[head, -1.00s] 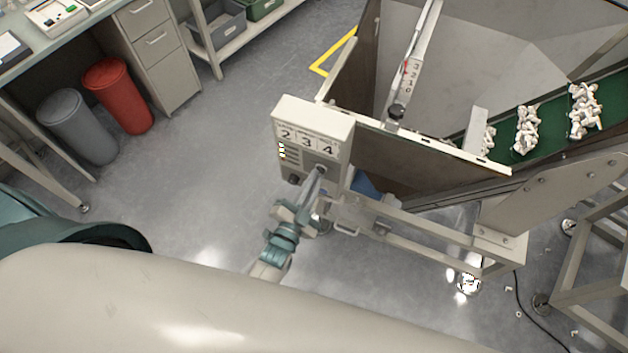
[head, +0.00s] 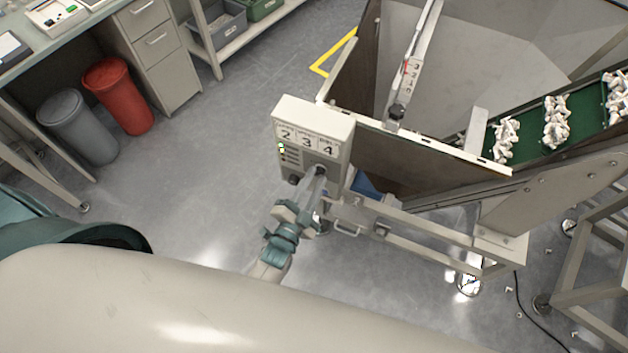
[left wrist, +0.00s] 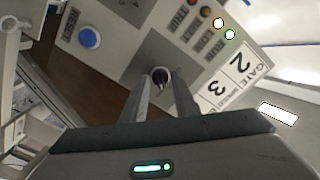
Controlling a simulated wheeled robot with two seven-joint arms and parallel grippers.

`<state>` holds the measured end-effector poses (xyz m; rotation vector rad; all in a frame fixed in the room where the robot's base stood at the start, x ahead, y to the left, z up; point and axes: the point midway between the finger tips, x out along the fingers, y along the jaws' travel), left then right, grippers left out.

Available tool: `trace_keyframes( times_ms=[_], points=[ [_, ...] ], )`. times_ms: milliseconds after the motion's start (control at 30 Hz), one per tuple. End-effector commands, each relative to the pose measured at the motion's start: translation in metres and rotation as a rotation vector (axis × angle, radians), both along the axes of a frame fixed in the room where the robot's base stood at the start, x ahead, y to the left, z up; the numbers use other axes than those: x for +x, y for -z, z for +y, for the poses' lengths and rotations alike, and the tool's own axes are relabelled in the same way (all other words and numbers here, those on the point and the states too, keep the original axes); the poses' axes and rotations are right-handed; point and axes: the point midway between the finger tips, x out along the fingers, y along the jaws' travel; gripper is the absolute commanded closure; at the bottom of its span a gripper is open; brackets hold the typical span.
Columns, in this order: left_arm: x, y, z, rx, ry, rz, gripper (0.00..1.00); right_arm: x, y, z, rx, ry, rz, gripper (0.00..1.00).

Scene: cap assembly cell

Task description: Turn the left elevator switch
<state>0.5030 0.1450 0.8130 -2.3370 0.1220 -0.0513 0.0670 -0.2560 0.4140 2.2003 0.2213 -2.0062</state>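A beige control box (head: 313,118) with the digits 2, 3 and 4 stands at the hopper's corner in the head view. A dark rotary switch knob (left wrist: 160,77) is on its panel in the left wrist view. My left gripper (head: 319,177) reaches the lower panel in the head view. In the left wrist view its two fingers (left wrist: 163,78) stand on either side of the knob, with a visible gap, so it looks open. The fingers partly hide the panel around the knob. My right gripper is not in view.
A green conveyor (head: 535,132) carries clumps of white parts beside the hopper. Red (head: 120,97) and grey (head: 78,127) bins stand left. The floor between is clear.

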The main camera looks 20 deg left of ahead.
Motion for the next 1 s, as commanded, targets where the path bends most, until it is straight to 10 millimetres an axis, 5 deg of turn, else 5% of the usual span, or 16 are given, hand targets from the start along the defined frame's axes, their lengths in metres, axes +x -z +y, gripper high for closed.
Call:
trace_keyframes(
  times_ms=[467,1000],
  points=[
    [-0.018,0.002,0.002,-0.001,0.000,0.002,0.73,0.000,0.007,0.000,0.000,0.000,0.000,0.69],
    [-0.110,0.004,0.011,-0.001,0.000,0.003,0.73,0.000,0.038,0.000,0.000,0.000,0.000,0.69]
  ],
)
